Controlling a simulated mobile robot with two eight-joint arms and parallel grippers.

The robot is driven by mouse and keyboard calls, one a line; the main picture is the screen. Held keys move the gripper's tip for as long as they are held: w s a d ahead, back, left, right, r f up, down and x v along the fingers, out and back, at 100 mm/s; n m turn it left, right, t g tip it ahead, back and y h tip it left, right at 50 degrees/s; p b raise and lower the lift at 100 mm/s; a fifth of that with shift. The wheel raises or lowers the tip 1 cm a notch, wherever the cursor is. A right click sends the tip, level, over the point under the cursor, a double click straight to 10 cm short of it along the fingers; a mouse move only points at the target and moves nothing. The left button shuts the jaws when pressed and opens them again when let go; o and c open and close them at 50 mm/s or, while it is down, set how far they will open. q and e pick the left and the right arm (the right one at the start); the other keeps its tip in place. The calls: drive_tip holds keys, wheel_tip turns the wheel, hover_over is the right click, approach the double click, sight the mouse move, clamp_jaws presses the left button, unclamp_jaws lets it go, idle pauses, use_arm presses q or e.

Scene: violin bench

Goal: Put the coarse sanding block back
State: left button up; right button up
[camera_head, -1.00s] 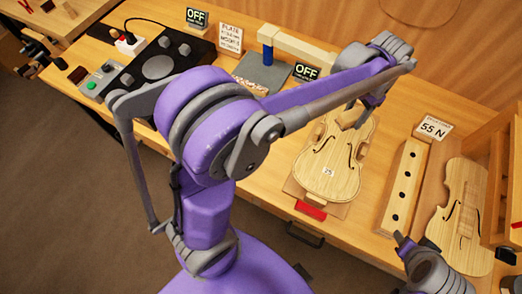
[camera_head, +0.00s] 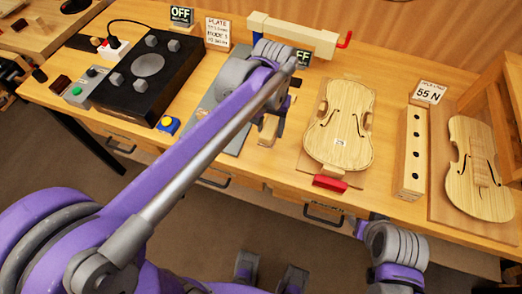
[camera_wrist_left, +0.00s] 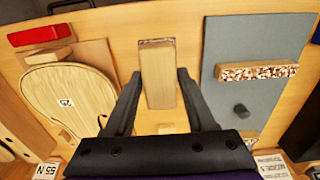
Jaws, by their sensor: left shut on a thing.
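My left gripper (camera_head: 268,128) is shut on a pale wooden sanding block (camera_wrist_left: 160,80) with a browner end; its grit cannot be read. The block (camera_head: 267,131) is partly hidden by the gripper in the head view. It is over the bench between the grey plate (camera_wrist_left: 243,45) and the violin body on its board. I cannot tell whether it touches the bench. In the wrist view it sits lengthwise between the two fingers. My right arm (camera_head: 388,245) shows at the bottom right of the head view; its fingers cannot be made out.
The violin body (camera_head: 340,130) and red block (camera_head: 330,183) are right of the left gripper. A speckled strip (camera_wrist_left: 257,71) lies on the grey plate. A holed wooden bar (camera_head: 411,160) and second violin body (camera_head: 474,170) are further right. A black box (camera_head: 150,70) stands left.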

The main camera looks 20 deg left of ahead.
use_arm(q)
hover_over(269, 150)
wheel_tip(269, 150, down, 4)
drive_tip(key=shift+w+f, duration=0.15)
drive_tip(key=shift+f+b, duration=0.3)
drive_tip(key=shift+f, duration=1.7)
drive_tip(key=shift+f, duration=0.25)
drive_tip(key=o, duration=1.3)
drive_tip(key=shift+r, duration=0.1)
